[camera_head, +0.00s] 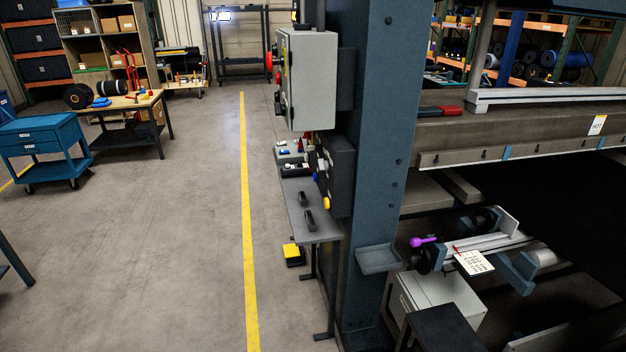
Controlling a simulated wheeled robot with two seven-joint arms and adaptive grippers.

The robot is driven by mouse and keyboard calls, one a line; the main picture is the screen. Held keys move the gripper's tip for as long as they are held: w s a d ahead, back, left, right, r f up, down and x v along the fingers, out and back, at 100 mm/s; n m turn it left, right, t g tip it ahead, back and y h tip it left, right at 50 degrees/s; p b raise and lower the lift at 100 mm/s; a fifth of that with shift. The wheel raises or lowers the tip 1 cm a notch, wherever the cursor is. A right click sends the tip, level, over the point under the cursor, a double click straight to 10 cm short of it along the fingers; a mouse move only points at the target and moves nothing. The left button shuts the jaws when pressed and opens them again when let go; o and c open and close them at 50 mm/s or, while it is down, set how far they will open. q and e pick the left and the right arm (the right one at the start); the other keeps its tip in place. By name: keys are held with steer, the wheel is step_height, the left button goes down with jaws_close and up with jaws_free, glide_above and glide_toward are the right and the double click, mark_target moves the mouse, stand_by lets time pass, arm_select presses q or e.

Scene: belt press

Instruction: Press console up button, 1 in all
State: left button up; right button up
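A dark control box (338,172) is mounted on the blue column, its button face turned to the left and seen at a steep angle. A white-and-blue knob or button (323,165) and a yellow button (326,203) show on that face. Above it hangs a grey cabinet (314,80) with small coloured controls on its left side, also seen edge-on. I cannot tell which control is the up button, as labels are unreadable from here. Neither of my grippers is in view.
A narrow grey shelf table (312,228) with black handles stands below the boxes. The blue column (378,130) and the press (520,135) fill the right. Open floor (190,220) with a yellow line lies left. A blue cart (42,150) and workbench (130,105) stand farther left.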

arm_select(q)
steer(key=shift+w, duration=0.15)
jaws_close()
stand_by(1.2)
